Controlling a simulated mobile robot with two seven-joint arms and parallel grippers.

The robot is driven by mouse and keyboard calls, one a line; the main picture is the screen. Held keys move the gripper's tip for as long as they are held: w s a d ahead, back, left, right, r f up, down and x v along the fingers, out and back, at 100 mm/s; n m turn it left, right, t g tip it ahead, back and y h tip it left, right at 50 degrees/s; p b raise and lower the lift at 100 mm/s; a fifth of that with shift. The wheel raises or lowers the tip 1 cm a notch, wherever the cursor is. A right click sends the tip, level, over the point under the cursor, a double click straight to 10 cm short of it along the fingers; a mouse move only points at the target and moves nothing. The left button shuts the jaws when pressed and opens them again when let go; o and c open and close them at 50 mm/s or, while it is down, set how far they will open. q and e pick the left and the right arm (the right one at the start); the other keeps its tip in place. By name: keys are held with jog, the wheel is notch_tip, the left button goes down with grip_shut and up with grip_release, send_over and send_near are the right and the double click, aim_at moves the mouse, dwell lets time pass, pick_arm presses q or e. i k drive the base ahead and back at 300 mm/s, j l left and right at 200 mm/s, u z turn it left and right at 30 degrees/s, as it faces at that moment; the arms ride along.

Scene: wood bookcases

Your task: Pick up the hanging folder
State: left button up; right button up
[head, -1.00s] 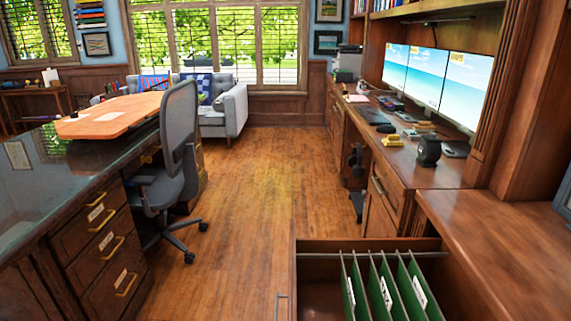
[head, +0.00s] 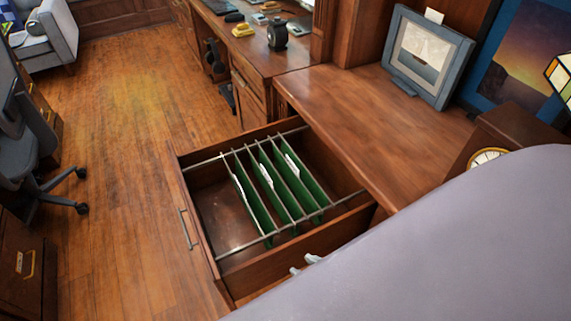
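Several green hanging folders (head: 284,190) with white labels hang side by side on the rails of an open wooden drawer (head: 268,270). They fill the middle and right part of it. In the head view, my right arm covers the lower right. Two small pale tips of my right gripper (head: 304,264) show past its edge, near the drawer's near wall. The tips look apart, with nothing seen between them; the rest of the gripper is hidden. My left gripper is out of view.
The wooden counter (head: 360,105) right of the drawer holds a framed picture (head: 428,57) and a clock (head: 488,156). An office chair (head: 35,160) stands at the left. The wooden floor (head: 120,140) between is clear.

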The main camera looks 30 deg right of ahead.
aim_at(287, 206)
jog(key=k, duration=0.25)
jog(key=k+z, duration=0.4)
jog(key=z, duration=1.45)
jog(key=k+j+z, duration=0.1)
jog(key=j+z, duration=0.15)
jog(key=j, duration=0.35)
jog(key=k+j, duration=0.1)
jog(key=j, duration=0.4)
jog(key=k+j, duration=0.1)
jog(key=j, duration=0.4)
jog(key=k+j, duration=0.1)
jog(key=j, duration=0.35)
jog(key=k+j, duration=0.1)
jog(key=j, duration=0.9)
jog(key=k, duration=0.05)
